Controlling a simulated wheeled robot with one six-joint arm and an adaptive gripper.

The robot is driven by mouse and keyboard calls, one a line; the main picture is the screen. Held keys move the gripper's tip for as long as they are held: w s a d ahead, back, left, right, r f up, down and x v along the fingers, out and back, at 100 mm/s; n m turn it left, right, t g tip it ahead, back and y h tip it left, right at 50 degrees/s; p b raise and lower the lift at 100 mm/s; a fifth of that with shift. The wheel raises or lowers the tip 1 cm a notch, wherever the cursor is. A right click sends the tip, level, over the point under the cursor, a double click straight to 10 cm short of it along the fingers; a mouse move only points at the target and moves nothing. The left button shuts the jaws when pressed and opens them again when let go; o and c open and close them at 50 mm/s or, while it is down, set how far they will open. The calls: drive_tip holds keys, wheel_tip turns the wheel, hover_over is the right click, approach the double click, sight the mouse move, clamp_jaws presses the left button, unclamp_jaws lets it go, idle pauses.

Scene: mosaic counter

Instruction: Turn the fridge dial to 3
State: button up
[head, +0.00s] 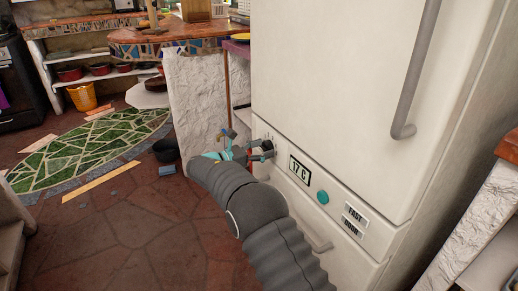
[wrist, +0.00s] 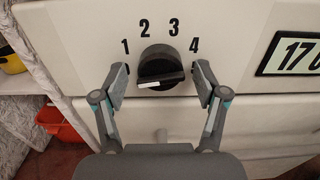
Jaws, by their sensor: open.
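The fridge dial (wrist: 162,66) is a black round knob with a raised bar across it, on the fridge's white panel (wrist: 230,22). The numbers 1, 2, 3 and 4 arc over it from left to right. The white mark on its bar is at the left end and points left and slightly down, below the 1. My gripper (wrist: 161,74) is open, with one finger on each side of the dial and a gap on both sides. In the head view my gripper (head: 258,151) is at the fridge (head: 330,75) panel's left end; I cannot clearly make out the dial there.
A "17 C" display (head: 300,172), a teal button (head: 323,197) and two labels lie right of the dial. A long grey door handle (head: 415,75) hangs above. A rough white counter wall (head: 190,105) stands left of the fridge. A black bowl (head: 166,150) is on the floor.

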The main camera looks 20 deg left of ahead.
drive_tip(key=c, duration=1.1)
drive_tip(key=shift+a+r, duration=0.1)
drive_tip(key=shift+a, duration=0.3)
drive_tip(key=shift+d, duration=0.2)
drive_tip(key=shift+c, duration=0.2)
drive_tip(key=shift+m+b, duration=0.3)
drive_tip(key=shift+b, duration=0.1)
